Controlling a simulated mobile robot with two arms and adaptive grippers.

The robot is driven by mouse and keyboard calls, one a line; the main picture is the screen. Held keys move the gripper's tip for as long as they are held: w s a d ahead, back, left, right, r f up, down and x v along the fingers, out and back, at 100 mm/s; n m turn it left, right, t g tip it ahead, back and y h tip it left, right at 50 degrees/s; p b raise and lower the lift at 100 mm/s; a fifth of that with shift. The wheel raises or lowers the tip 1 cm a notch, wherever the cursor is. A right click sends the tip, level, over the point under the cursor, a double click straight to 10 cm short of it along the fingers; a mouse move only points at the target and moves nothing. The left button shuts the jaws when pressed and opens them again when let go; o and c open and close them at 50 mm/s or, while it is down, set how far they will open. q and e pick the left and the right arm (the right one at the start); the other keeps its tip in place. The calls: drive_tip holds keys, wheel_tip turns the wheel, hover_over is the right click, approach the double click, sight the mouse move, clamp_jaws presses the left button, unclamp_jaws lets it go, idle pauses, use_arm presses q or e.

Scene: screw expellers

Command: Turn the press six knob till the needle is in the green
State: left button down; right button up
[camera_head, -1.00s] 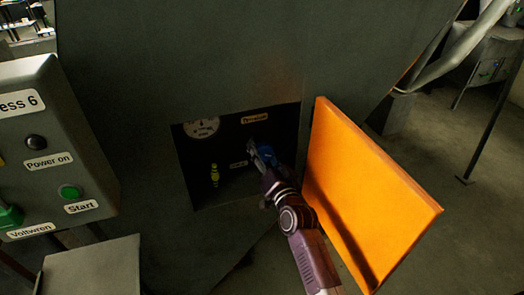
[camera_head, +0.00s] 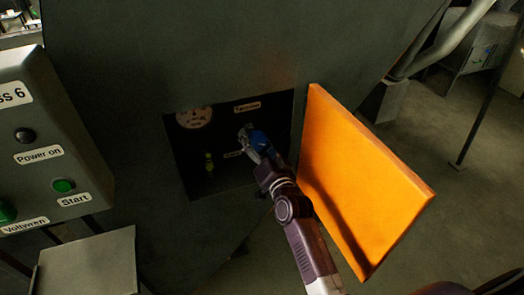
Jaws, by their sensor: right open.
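The press six housing has a dark recess (camera_head: 228,178) with a round white gauge (camera_head: 195,118) at its top left. The gauge's needle is too small to read. A blue knob (camera_head: 262,143) shows in the right part of the recess, partly hidden by my right gripper. My right gripper (camera_head: 249,138) reaches into the recess from below right, with its open fingers at the knob. I cannot tell whether they touch it. My left gripper is not in view.
An orange door (camera_head: 365,185) stands open just right of my right arm. A small yellow-green part (camera_head: 209,162) sits in the recess's left side. A control box (camera_head: 50,140) with buttons stands at the left, above a grey plate (camera_head: 88,265).

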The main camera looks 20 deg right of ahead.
drive_tip(key=s, duration=1.1)
drive_tip(key=shift+s+d, duration=0.15)
drive_tip(key=shift+s, duration=0.1)
idle(0.4)
drive_tip(key=s+a+f+n+g+y, duration=0.1)
drive_tip(key=s+a+f+n+g, duration=0.15)
drive_tip(key=f, duration=0.95)
drive_tip(key=s+a+f+n+g, duration=0.1)
drive_tip(key=s+f+g, duration=0.15)
drive_tip(key=f, duration=0.85)
drive_tip(key=s+f+n+g, duration=0.1)
drive_tip(key=s+f+g, duration=0.1)
drive_tip(key=s+f, duration=0.45)
drive_tip(key=s+f+n+g, duration=0.15)
drive_tip(key=s+f, duration=0.25)
drive_tip(key=f, duration=0.6)
drive_tip(key=s+d+f+n+g, duration=0.1)
drive_tip(key=s+d+f+g, duration=0.1)
drive_tip(key=s+f, duration=0.4)
drive_tip(key=s+d+f+n+g+h, duration=0.1)
drive_tip(key=s+f, duration=0.5)
drive_tip(key=s, duration=0.9)
drive_tip(key=s+d+f+n+g, duration=0.2)
drive_tip(key=s+f+g, duration=0.3)
drive_tip(key=s, duration=0.6)
drive_tip(key=shift+s+d+f+h, duration=0.3)
drive_tip(key=shift+d+f, duration=0.2)
drive_tip(key=shift+d, duration=0.35)
